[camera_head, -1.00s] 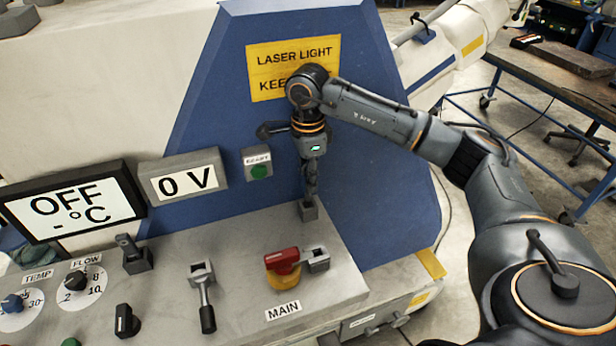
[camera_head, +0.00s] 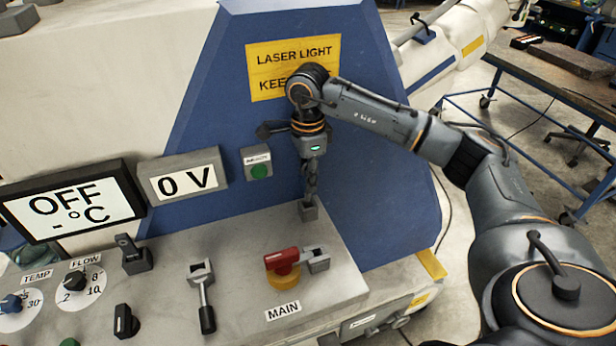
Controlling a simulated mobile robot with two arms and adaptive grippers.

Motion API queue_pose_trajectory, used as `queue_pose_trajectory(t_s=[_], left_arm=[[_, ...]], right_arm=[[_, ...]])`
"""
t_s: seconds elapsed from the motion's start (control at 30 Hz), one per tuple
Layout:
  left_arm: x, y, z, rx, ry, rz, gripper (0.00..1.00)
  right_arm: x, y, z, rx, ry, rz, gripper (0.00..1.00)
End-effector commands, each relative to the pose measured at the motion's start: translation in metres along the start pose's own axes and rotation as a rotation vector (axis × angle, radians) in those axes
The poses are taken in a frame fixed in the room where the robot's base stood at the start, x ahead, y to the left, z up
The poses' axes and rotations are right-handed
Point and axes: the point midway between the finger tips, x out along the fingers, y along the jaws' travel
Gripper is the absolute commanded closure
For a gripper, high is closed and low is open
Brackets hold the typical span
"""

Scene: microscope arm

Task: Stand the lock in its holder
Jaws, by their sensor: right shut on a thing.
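My right gripper (camera_head: 309,188) points down over the grey console top, in front of the blue panel. It is shut, and its fingers look dark and narrow. A small grey block (camera_head: 308,212) is right at its fingertips, low over or on the console. I cannot tell from this view whether that block is the lock, its holder or both together; the fingers hide most of what is between them. My left gripper is not in view.
A red MAIN switch (camera_head: 282,261) with a grey clasp-like part (camera_head: 316,259) is in front of my right gripper. A lever (camera_head: 204,295) and knobs stand to the left. A green button (camera_head: 259,171) is on the panel. Bare console top lies between them.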

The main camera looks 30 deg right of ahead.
Motion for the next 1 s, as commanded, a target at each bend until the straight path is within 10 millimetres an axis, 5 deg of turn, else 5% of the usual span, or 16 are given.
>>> queue_pose_trajectory(t_s=[1.0], left_arm=[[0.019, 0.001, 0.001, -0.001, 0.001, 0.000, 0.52]], right_arm=[[0.026, 0.000, 0.000, 0.000, 0.000, 0.000, 1.00]])
